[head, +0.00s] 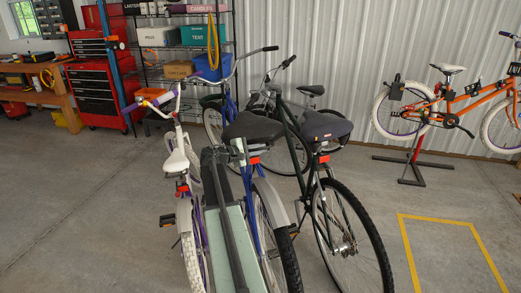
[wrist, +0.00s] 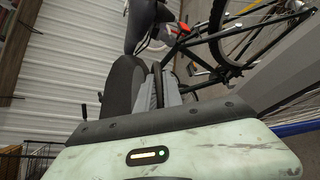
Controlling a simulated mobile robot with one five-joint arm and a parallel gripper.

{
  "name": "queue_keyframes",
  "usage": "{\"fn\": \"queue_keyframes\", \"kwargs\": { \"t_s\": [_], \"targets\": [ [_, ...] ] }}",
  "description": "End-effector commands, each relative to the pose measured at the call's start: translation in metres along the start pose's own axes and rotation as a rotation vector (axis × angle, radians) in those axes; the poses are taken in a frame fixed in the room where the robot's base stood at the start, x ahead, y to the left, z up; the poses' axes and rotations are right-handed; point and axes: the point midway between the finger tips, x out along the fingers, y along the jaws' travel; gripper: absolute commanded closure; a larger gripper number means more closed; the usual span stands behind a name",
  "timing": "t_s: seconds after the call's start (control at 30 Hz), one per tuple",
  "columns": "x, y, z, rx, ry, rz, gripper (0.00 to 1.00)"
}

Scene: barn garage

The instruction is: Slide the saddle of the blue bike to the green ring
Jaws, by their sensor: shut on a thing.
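The blue bike (head: 251,215) stands in the middle of the head view, with its black saddle (head: 252,126) on top. The saddle shows large and close in the wrist view (wrist: 122,85). My gripper (head: 240,148) is at the saddle's left side, below its edge. In the wrist view my gripper (wrist: 160,88) is shut on the saddle, with its grey fingers against the saddle's side. The fingertips are partly hidden. I cannot make out the green ring in either view.
A black bike (head: 345,225) with a dark saddle (head: 325,127) stands close on the right. A white and purple bike (head: 185,195) stands close on the left. An orange bike (head: 455,95) is on a stand. Open floor lies around the yellow outline (head: 440,219).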

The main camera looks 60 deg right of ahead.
Motion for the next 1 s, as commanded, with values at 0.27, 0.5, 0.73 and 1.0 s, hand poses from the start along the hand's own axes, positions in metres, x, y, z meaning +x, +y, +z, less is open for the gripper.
{"fn": "queue_keyframes", "kwargs": {
  "t_s": [0.27, 0.5, 0.73, 1.0],
  "targets": [
    [-0.001, 0.003, 0.001, -0.001, 0.002, 0.005, 1.0],
    [-0.015, 0.028, 0.028, -0.002, 0.001, 0.007, 1.0],
    [-0.033, 0.057, 0.062, -0.002, 0.002, 0.008, 1.0],
    [-0.035, 0.056, 0.064, -0.002, 0.002, 0.008, 1.0]
  ]
}}
